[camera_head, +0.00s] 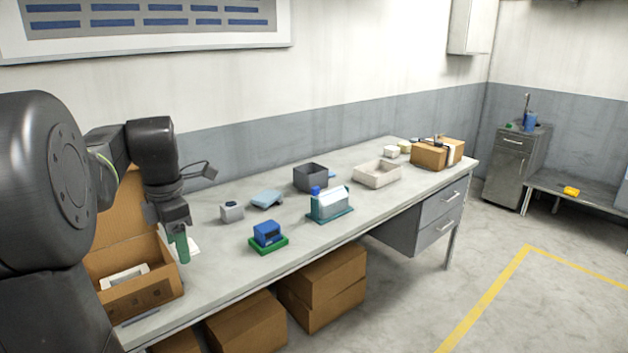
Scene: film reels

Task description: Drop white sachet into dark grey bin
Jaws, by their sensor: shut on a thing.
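The dark grey bin (310,179) stands open-topped on the workbench, towards the wall side of its middle. My gripper (177,228) points down at the left end of the bench, beside the open cardboard box, well to the left of the bin. It is shut on a green upright thing (183,247), whose lower part shows below the jaws. A flat white piece (194,246) shows just behind it; I cannot tell whether this is the white sachet.
A beige tray (377,174) stands farther right. The open cardboard box (151,293) is at left.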

